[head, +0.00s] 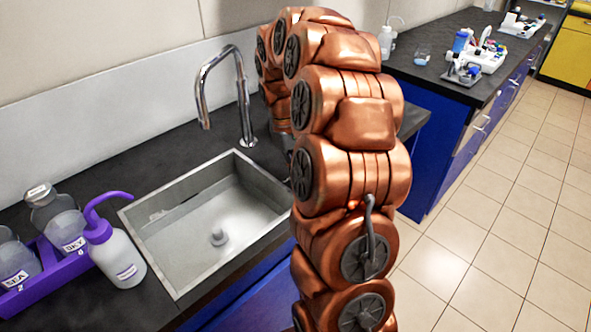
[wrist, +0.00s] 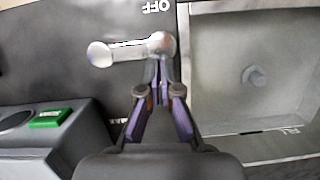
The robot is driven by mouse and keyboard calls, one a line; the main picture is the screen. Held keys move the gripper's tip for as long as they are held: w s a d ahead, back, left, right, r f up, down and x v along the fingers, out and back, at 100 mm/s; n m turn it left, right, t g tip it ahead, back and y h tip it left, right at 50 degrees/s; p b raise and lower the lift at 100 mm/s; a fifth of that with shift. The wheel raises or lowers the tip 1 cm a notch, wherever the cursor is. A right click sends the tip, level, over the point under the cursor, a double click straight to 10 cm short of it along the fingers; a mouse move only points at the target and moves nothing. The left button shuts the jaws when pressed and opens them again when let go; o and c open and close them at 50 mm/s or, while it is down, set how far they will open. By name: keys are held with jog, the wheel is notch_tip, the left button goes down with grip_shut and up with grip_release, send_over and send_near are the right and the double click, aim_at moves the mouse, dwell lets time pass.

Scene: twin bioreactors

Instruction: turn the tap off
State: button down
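In the head view, the chrome tap (head: 243,95) arches over the sink (head: 165,262). No stream of water shows under its spout. In the wrist view, a metal lever handle (wrist: 128,50) lies about level, its round knob to the left. White "OFF" lettering shows above the handle on the dark counter. My gripper (wrist: 160,78) has its purple-padded fingers drawn together, tips just below the handle's right end. I cannot tell whether they touch it. No object shows between the fingers. In the head view my arm hides the gripper and the handle.
The wrist view shows a grey device with a green panel (wrist: 49,118) at lower left and the sink basin at right. In the head view, a purple-capped wash bottle (head: 118,258) and a purple rack (head: 35,285) with labelled bottles stand left of the sink.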

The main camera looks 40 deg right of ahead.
jog(key=p+v, duration=0.3)
jog(key=v, duration=0.7)
jog(key=shift+a, duration=0.15)
